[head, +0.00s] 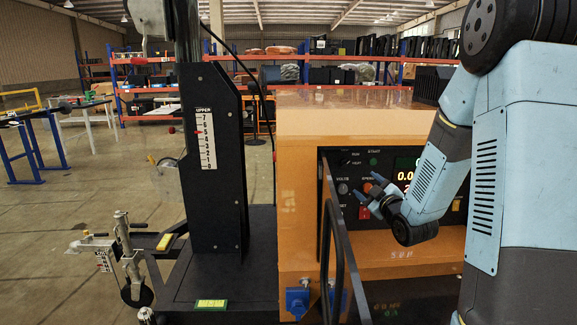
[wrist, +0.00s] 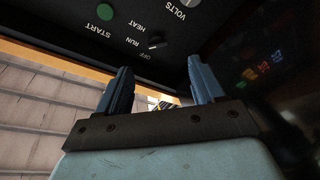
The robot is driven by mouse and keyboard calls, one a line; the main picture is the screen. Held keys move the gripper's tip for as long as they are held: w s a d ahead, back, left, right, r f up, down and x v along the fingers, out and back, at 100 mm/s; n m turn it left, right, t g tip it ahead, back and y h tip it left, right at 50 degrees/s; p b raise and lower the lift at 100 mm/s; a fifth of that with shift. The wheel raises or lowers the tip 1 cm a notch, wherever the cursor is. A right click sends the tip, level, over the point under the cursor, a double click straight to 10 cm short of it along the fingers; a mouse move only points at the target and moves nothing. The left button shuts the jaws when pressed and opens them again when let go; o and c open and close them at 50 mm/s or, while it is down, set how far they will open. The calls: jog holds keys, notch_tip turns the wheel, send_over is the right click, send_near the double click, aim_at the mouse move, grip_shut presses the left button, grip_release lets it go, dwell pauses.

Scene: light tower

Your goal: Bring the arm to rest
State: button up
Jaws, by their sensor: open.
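My gripper (head: 366,186) is open and empty in the head view, in front of the black control panel (head: 337,165) of the orange generator cabinet (head: 300,200). My blue arm reaches in from the right and hides part of the panel and its lit display (head: 405,177). In the wrist view my gripper (wrist: 160,78) shows two spread blue fingers with nothing between them. Beyond them are the OFF/HEAT/RUN switch (wrist: 156,42) and the green START button (wrist: 106,12). I cannot tell whether the fingertips touch anything.
A black-framed door (head: 345,255) stands open at the panel's left edge, close to my gripper. The dark mast (head: 228,215) with a number scale (head: 205,140) stands left of the cabinet. A trailer jack with a wheel (head: 137,290) is at lower left. Open floor (head: 50,240) lies further left.

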jog(key=s+d+r+m+g+h, duration=0.1)
jog(key=s+r+m+g+h, duration=0.45)
jog(key=s+r, duration=0.4)
jog(key=s+a+m+g, duration=0.1)
jog(key=s+m+g, duration=0.2)
jog(key=s, duration=0.9)
jog(key=s+a+r+m+g+y, duration=0.1)
jog(key=s+a+m+g, duration=0.1)
jog(key=s, duration=1.1)
jog(key=shift+m+g, duration=0.75)
jog(key=shift+g, duration=0.1)
jog(key=shift+s, duration=0.1)
